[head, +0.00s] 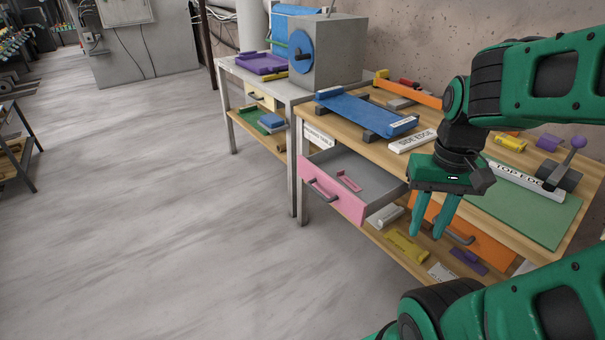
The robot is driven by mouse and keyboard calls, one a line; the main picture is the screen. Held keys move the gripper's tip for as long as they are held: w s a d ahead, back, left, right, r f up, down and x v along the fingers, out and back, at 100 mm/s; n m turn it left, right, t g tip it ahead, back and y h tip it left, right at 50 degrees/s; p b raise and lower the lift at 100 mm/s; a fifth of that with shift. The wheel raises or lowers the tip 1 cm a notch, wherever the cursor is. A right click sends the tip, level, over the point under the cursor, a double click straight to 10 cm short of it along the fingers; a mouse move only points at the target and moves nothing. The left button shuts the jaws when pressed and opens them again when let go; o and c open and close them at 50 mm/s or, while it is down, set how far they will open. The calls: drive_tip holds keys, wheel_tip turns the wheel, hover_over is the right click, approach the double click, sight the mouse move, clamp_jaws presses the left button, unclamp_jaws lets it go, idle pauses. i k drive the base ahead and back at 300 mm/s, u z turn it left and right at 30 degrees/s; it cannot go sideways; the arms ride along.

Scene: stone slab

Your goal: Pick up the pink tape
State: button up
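A small pink piece (349,181), which looks like the pink tape, lies inside the open grey drawer (378,176) with the pink front. It is near the drawer's front panel and is too small to make out in detail. My gripper (427,234) points down to the right of the drawer, in front of the wooden workbench. Its two green fingers are apart and nothing shows between them. It is clear of the pink piece.
The workbench (330,118) holds a blue tray (366,113), a white SIDE EDGE block (411,141) and a green mat (520,205). The floor (150,230) at left is free.

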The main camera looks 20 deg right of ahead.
sight(340, 175)
drive_tip(key=z, duration=0.15)
drive_tip(key=i, duration=1.15)
drive_tip(key=z, duration=0.6)
